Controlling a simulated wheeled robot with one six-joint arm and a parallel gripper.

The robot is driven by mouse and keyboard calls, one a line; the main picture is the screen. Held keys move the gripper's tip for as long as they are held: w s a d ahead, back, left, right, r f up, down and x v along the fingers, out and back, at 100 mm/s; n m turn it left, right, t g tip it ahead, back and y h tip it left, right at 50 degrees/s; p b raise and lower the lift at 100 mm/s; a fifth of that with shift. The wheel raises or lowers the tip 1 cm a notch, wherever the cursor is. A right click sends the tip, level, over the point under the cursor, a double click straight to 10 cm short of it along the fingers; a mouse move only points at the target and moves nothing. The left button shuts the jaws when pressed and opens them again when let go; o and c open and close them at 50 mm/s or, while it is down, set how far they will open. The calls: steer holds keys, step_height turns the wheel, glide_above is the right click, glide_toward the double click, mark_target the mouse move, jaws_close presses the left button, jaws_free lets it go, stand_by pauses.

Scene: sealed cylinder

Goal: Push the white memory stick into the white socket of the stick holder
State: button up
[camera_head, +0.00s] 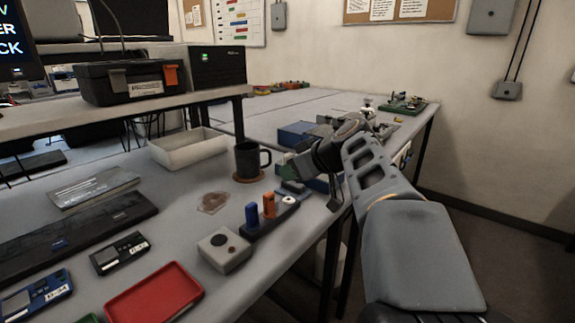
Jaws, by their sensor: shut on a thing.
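The stick holder (262,226) is a dark strip on the near table, close to its right edge. A blue stick (251,215) and an orange stick (268,205) stand upright in it. The white socket (288,201) shows as a small white round piece with a dark middle at the holder's far right end. My gripper (312,166) is above and beyond that end, apart from the holder. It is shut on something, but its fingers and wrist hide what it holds. I cannot make out the white memory stick anywhere.
A grey box with a dark button (224,250) adjoins the holder's near end. A dark mug (247,160) stands behind it. Blue boxes (298,133) lie behind my gripper. A red tray (154,292) and a white bin (188,149) are to the left.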

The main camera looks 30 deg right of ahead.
mark_target(293, 203)
steer(key=shift+f, duration=0.1)
stand_by(0.3)
steer(key=shift+s+f+b, duration=0.1)
steer(key=shift+f+b, duration=1.7)
steer(key=shift+f, duration=1.05)
steer(key=shift+b, duration=0.95)
stand_by(0.5)
